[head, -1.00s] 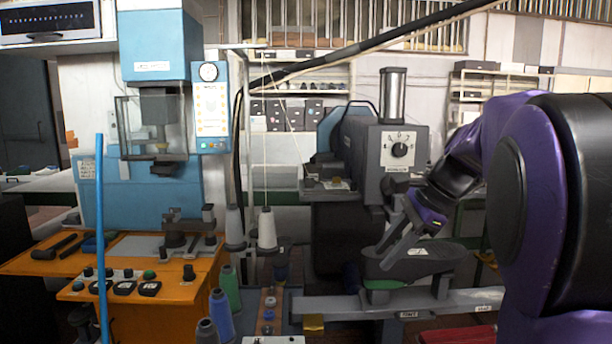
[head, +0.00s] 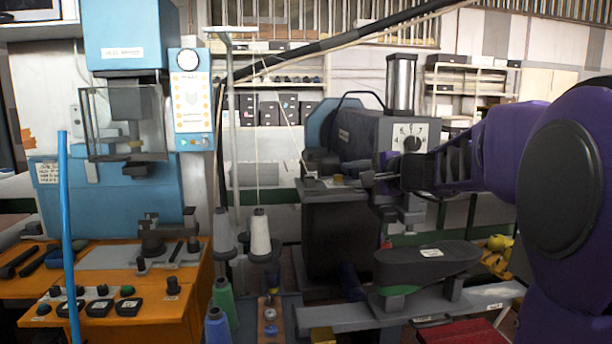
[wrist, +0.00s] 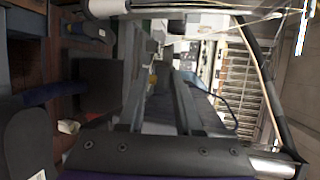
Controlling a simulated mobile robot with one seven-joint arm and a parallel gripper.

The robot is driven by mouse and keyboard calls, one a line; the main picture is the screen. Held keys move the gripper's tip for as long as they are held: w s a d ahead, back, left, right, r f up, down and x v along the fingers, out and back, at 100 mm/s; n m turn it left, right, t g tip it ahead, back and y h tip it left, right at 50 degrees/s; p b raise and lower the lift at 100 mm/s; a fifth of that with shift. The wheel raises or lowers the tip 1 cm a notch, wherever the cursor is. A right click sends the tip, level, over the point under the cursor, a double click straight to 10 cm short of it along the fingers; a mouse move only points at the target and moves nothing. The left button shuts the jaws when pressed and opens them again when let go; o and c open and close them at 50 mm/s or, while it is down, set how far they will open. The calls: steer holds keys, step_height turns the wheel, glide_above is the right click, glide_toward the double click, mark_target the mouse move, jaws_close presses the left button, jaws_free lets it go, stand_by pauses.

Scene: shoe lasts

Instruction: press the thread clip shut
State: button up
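My gripper (head: 370,177) is level in front of the grey machine's dial head, with its fingers pointing left toward the small work plate (head: 322,183). In the wrist view, the two grey fingers (wrist: 160,85) stand apart, with nothing visibly held between them. A thin pale thread slants down from the overhead stand to the plate's left end. A small grey piece (head: 311,179) sits there, apart from the fingertips; it may be the thread clip. Whether it is open or shut is too small to tell. A small brass-coloured block lies further right on the plate.
A dark shoe last (head: 425,266) rests on a grey rail below my arm. The dial head (head: 409,143) is close behind the gripper. Thread cones, including a white one (head: 260,236), stand left of the machine. An orange bench (head: 190,298) is at the left.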

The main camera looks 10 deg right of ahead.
mark_target(310, 176)
steer(key=p+x, duration=0.2)
steer(key=x, duration=1.3)
steer(key=shift+w+a, duration=0.1)
jaws_close()
stand_by(0.8)
